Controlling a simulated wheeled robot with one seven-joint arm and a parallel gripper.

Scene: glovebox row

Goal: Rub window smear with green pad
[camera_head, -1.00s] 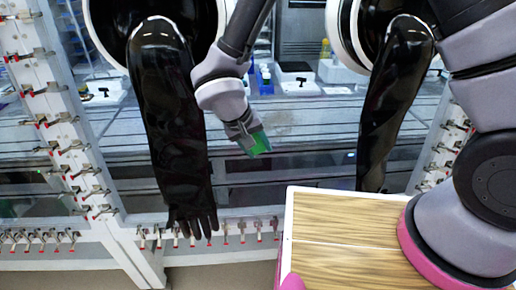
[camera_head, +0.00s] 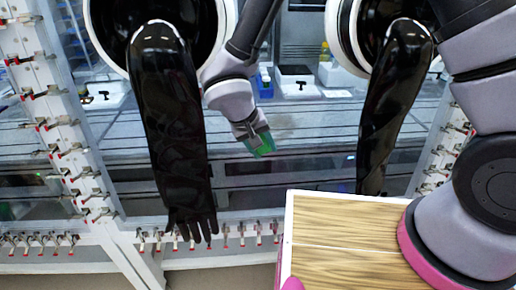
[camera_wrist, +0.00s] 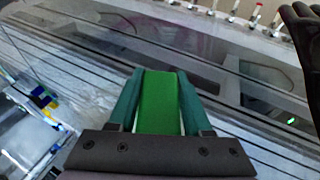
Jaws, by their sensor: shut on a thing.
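My gripper (camera_head: 259,141) is shut on the green pad (camera_head: 262,147), which it holds in front of the glovebox window (camera_head: 325,140). In the wrist view the pad (camera_wrist: 159,102) sits between the two teal fingers of my gripper (camera_wrist: 160,74). A faint brownish smear (camera_head: 285,124) shows on the window, just above and to the right of the pad. I cannot tell whether the pad touches the glass. The smear is not clear in the wrist view.
A long black glove (camera_head: 175,130) hangs close on the left of my gripper. Another black glove (camera_head: 392,105) hangs to the right. The window between them is open to reach. Red-tipped clamps (camera_head: 75,148) line the frame on the left and below.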

